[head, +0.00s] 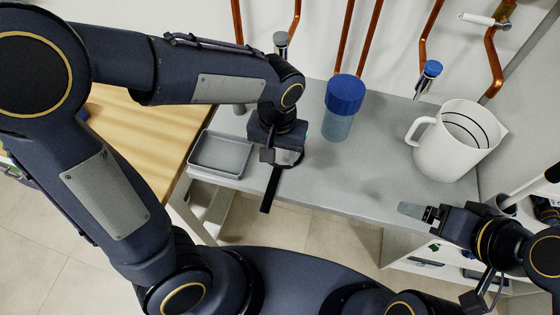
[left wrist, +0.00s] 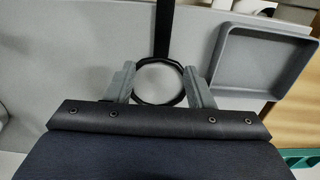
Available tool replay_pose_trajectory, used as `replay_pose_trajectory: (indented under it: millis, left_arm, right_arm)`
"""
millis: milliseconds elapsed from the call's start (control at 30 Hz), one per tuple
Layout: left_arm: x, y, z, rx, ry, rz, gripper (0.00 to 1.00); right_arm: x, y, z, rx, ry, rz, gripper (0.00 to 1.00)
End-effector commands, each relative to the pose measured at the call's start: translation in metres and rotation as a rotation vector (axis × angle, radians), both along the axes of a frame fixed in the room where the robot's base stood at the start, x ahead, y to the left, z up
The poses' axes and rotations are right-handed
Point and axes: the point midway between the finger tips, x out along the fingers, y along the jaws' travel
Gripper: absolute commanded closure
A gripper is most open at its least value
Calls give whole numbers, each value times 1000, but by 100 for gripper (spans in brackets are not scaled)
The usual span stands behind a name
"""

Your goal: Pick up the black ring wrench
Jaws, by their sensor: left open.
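The black ring wrench (left wrist: 163,30) has a round ring at one end and a long flat handle. In the head view its handle (head: 271,190) points toward me and reaches past the front edge of the grey bench. My left gripper (left wrist: 160,80) is open, with its two grey fingers on either side of the ring in the left wrist view. I cannot tell whether either finger touches it. In the head view my left gripper (head: 280,152) hides part of the ring. My right gripper (head: 418,212) is near the bench's front right; its finger gap is unclear.
A grey tray (head: 203,170) sits left of my left gripper. A blue-lidded vessel (head: 344,105) and a white jug (head: 447,150) stand on the grey bench (head: 350,180). Copper pipes (head: 425,45) run up the back wall. The bench middle in front of the vessel is clear.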

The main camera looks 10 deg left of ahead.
Motion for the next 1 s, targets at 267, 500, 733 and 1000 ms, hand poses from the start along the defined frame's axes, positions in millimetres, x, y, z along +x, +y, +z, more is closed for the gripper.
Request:
replay_pose_trajectory:
  millis: [267, 500, 733, 1000]
  left_arm:
    - [0, 3, -40, 2, 4, 0, 52]
    - [1, 2, -55, -1, 0, 0, 52]
    - [1, 2, -54, -2, 0, 0, 62]
    - [1, 2, -54, -2, -1, 0, 98]
  right_arm:
    - [0, 0, 2, 0, 0, 0, 10]
    - [0, 0, 1, 0, 0, 0, 10]
    - [0, 0, 1, 0, 0, 0, 10]
    - [0, 0, 1, 0, 0, 0, 10]
